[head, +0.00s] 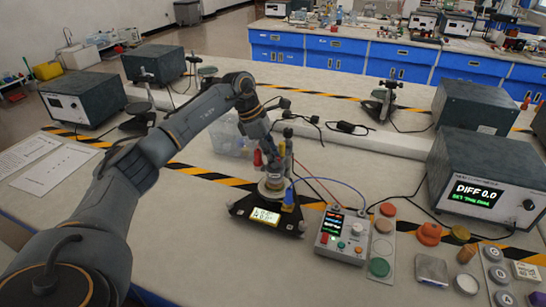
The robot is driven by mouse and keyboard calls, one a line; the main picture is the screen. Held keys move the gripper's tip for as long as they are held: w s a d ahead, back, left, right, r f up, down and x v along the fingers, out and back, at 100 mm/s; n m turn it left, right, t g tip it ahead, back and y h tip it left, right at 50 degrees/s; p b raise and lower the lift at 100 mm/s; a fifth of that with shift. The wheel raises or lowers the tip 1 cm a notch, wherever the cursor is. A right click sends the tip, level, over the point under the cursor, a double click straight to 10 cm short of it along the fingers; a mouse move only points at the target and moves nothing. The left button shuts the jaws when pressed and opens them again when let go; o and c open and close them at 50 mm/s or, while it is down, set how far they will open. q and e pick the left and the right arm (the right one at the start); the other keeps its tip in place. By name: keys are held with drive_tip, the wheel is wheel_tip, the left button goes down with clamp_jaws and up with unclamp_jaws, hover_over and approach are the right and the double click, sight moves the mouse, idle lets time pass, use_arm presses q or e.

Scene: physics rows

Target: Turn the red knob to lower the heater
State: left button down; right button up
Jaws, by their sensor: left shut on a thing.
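A small stand (268,209) with a dark base and a lit yellow display (265,216) sits on the bench near the middle of the head view. It carries a pale round vessel (274,182) and an upright post. The red knob (257,158) shows at the left side of this stand, at my gripper's tip. My left gripper (262,154) reaches down from above and is shut on the red knob. The fingers partly cover the upper stand, and the knob's angle is too small to tell. My right gripper is not in view.
A control box (341,237) with a lit screen and small knobs stands just right of the stand, joined by blue and red wires. A large instrument (487,190) reads "DIFF 0.0" at right. A clear bin (231,140) sits behind the gripper. Bare bench lies in front of the stand.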

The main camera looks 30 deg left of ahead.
use_arm(q)
drive_tip(key=m, duration=0.2)
drive_tip(key=m+g, duration=0.1)
drive_tip(key=m, duration=0.1)
drive_tip(key=m+g+b, duration=0.1)
drive_tip(key=m, duration=0.1)
drive_tip(key=shift+w+r+m+h, duration=0.1)
drive_tip(key=shift+w+m+h, duration=0.2)
drive_tip(key=shift+h, duration=0.1)
drive_tip(key=m+g, duration=0.1)
drive_tip(key=m, duration=0.1)
drive_tip(key=m+g, duration=0.1)
drive_tip(key=m, duration=0.1)
drive_tip(key=shift+m+y+b, duration=0.3)
drive_tip(key=shift+m+b, duration=0.05)
drive_tip(key=shift+m, duration=0.35)
drive_tip(key=c, duration=1.3)
unclamp_jaws()
drive_tip(key=shift+c, duration=0.2)
wheel_tip(320, 180, up, 10)
